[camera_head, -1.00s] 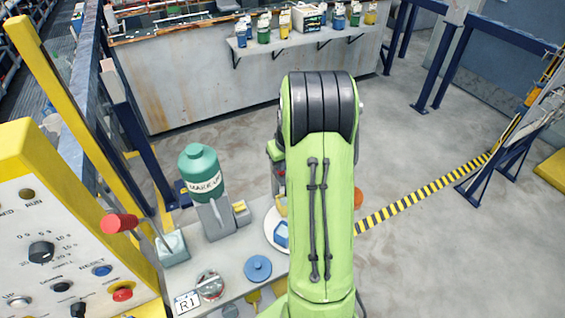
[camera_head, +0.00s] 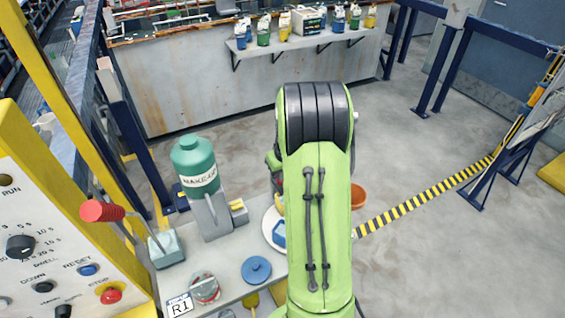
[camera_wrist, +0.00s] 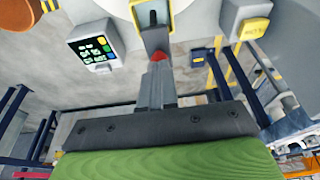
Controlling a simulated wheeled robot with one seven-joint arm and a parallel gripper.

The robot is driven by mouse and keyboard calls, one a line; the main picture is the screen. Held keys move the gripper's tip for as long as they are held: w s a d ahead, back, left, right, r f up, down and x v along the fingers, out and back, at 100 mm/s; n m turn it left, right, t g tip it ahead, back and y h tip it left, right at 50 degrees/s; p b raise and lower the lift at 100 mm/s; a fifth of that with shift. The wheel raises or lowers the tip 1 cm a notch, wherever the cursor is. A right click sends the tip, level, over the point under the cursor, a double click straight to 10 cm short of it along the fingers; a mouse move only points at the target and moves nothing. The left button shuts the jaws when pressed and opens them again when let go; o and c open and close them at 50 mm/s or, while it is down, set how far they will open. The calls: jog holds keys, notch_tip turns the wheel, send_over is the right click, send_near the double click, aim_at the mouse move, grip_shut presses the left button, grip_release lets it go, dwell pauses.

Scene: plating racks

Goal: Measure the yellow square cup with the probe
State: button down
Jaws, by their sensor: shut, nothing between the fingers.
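The yellow square cup (camera_wrist: 155,40) is at the top middle of the wrist view, with a dark upright piece showing inside or behind it. In the head view a yellow bit (camera_head: 280,204) shows beside my arm, probably the same cup. My gripper (camera_wrist: 157,66) is shut and empty, its tips pointing at the cup. A small red piece (camera_wrist: 158,56) shows just at the tips; I cannot tell whether they touch. A meter with a dark screen and coloured buttons (camera_wrist: 92,46) is left of the fingers; I cannot make out a probe. In the head view my arm hides the gripper.
A white plate (camera_head: 268,230) with a blue cup (camera_head: 279,234) is partly behind my arm. On the bench (camera_head: 226,260) stand a green bottle (camera_head: 195,166) and a blue lid (camera_head: 256,269). An orange bowl (camera_head: 358,196) is right of my arm. A lever panel (camera_head: 60,250) stands left.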

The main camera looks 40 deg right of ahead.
jog(key=d+p+v, duration=0.1)
jog(key=p+v, duration=0.1)
jog(key=v, duration=1.1)
jog(key=shift+w+a+r, duration=0.35)
jog(key=shift+r, duration=0.1)
